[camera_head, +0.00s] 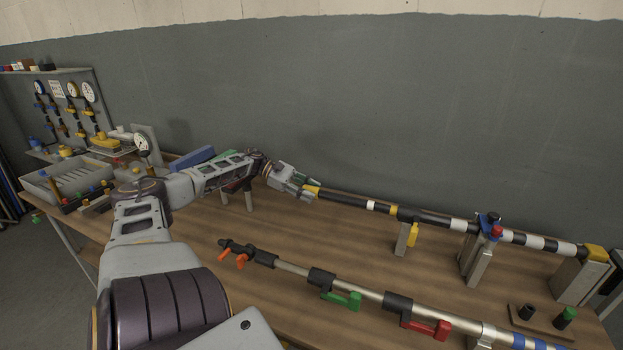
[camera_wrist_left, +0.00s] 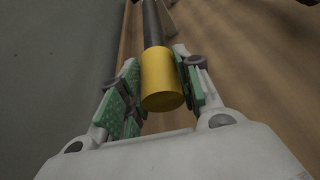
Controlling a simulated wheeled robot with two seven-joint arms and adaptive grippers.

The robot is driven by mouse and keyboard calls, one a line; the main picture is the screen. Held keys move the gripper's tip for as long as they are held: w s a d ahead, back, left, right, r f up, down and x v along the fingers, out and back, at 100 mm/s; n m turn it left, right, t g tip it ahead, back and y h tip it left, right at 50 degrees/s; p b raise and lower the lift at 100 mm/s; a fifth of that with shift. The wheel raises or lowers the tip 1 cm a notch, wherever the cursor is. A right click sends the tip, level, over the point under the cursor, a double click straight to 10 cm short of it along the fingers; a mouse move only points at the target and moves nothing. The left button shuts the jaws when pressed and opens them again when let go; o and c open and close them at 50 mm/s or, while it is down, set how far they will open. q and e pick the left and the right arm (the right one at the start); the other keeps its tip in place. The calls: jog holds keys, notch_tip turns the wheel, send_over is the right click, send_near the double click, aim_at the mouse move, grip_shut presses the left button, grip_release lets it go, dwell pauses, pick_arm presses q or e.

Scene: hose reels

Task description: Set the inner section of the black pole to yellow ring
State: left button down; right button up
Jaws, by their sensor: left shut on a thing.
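The black pole (camera_head: 432,218) lies lengthwise across the back of the table, held on stands. Its inner section (camera_head: 343,199) reaches out to the left from a yellow collar (camera_head: 394,210) and carries a white ring (camera_head: 371,206). A yellow end cap (camera_head: 314,191) tips the inner section; the cap also fills the middle of the left wrist view (camera_wrist_left: 162,80). My left gripper (camera_head: 307,189) is shut on this cap, with green pads on both sides of it. No other yellow ring shows on the bare inner section. My right gripper is not in view.
A clamp post with blue and red knobs (camera_head: 490,228) and a grey end block (camera_head: 582,280) hold the pole's right part. A silver pole (camera_head: 370,300) with green and red levers lies in front. A tray (camera_head: 68,181) and gauges (camera_head: 88,92) stand left.

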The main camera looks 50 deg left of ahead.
pick_arm(q)
jog(key=c, duration=1)
grip_release()
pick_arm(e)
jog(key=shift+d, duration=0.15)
pick_arm(q)
jog(key=shift+s+a+r, duration=0.2)
jog(key=shift+a, duration=0.15)
jog(key=shift+v, duration=3.3)
jog(key=shift+r, duration=0.15)
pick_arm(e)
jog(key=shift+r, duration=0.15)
